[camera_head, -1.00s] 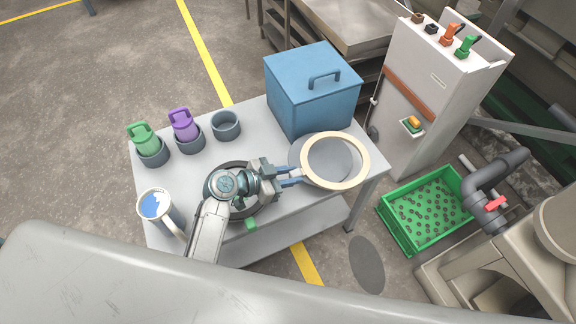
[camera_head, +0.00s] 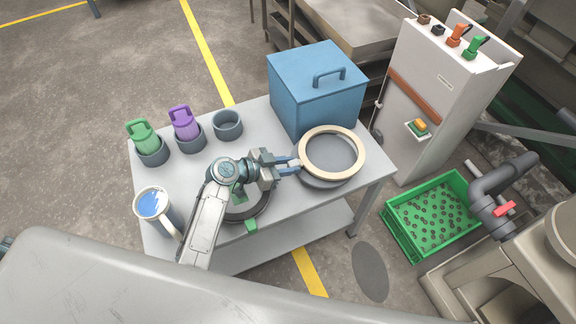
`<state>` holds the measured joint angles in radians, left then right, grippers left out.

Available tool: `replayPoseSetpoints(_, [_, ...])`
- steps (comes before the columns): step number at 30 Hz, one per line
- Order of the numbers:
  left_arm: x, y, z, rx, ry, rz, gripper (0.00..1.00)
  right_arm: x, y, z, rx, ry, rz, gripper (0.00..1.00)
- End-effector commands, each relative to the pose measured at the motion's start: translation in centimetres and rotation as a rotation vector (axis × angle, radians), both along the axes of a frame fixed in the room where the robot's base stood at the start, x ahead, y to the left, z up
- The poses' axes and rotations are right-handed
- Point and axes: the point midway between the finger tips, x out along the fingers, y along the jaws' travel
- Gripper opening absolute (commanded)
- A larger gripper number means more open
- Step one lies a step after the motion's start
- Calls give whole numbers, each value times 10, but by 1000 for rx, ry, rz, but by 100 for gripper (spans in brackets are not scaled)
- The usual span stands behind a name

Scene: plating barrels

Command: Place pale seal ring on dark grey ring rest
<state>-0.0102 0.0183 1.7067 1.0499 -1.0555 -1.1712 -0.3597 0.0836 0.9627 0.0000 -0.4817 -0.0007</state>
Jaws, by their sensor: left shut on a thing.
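The pale seal ring (camera_head: 331,130) is a cream-coloured flat ring over the right part of the grey table. My left gripper (camera_head: 293,164) is shut on its left side. The dark grey ring rest (camera_head: 334,156) is a round grey piece on the table, seen through the ring's opening and as a rim below its lower edge. The ring lies nearly centred over the rest in this view. I cannot tell whether the ring touches it or is just above it. My right gripper is not in view.
A blue lidded box (camera_head: 312,90) stands just behind the ring. A green container (camera_head: 145,138), a purple container (camera_head: 184,124), an empty grey cup (camera_head: 227,125) and a mug (camera_head: 153,207) stand on the left. A dark round item (camera_head: 260,207) lies partly under my arm.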

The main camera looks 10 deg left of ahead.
Motion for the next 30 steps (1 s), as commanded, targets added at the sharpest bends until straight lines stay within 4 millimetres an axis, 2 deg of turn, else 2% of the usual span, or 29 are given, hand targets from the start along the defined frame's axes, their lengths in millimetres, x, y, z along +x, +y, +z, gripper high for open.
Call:
replayPoseSetpoints(10, [0,0,-2,0,0,0,2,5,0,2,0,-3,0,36])
replayPoseSetpoints(11, [0,0,-1,0,0,0,31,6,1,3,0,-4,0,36])
replayPoseSetpoints(13, [0,0,-1,0,0,0,45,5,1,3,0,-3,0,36])
replayPoseSetpoints(14, [0,0,-1,0,0,0,47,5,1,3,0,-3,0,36])
replayPoseSetpoints(25, [0,0,1,0,0,0,47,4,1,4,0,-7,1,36])
replayPoseSetpoints(30, [-16,22,12,6,0,0,47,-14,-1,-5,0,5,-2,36])
